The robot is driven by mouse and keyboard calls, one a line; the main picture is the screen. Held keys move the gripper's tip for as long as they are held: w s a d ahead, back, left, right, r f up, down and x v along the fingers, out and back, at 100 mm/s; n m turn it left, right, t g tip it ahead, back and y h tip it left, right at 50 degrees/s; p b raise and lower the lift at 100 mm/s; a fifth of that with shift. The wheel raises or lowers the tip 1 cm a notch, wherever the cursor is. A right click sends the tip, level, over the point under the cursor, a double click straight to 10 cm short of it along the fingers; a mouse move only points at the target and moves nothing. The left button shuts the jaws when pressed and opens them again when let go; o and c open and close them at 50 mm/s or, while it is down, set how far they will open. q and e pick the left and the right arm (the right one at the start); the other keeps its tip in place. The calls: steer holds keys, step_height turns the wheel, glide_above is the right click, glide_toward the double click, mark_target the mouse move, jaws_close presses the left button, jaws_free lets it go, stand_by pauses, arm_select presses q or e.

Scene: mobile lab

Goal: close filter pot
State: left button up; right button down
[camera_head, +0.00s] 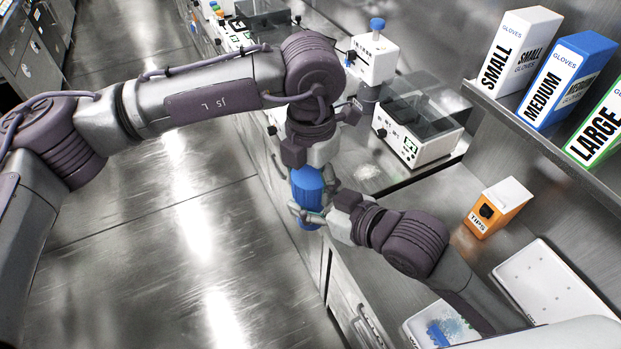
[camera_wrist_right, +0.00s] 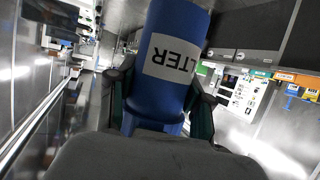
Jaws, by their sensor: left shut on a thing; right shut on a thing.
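The blue filter pot (camera_head: 308,184) is held off the floor beside the bench edge, between my two grippers. In the right wrist view it is a blue cylinder with a white label (camera_wrist_right: 172,60) reading "LTER". My left gripper (camera_head: 308,163) comes down from above and is shut on the pot's upper end. My right gripper (camera_head: 308,213) comes from the right and is shut around the lower body; its fingers flank the pot in the right wrist view (camera_wrist_right: 160,108). The pot's top is hidden by my left gripper, so I cannot tell how the lid sits.
A white instrument (camera_head: 405,145) and a blue-knobbed device (camera_head: 374,60) stand on the bench behind. An orange tips box (camera_head: 497,207), a white tray (camera_head: 550,285) and a container with blue contents (camera_head: 440,325) are at right. Glove boxes (camera_head: 568,80) stand on the shelf. The floor at left is clear.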

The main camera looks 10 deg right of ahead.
arm_select(q)
steer(key=m, duration=1.3)
steer(key=o, duration=1.4)
steer(key=shift+c, duration=0.2)
step_height(320, 180, up, 12)
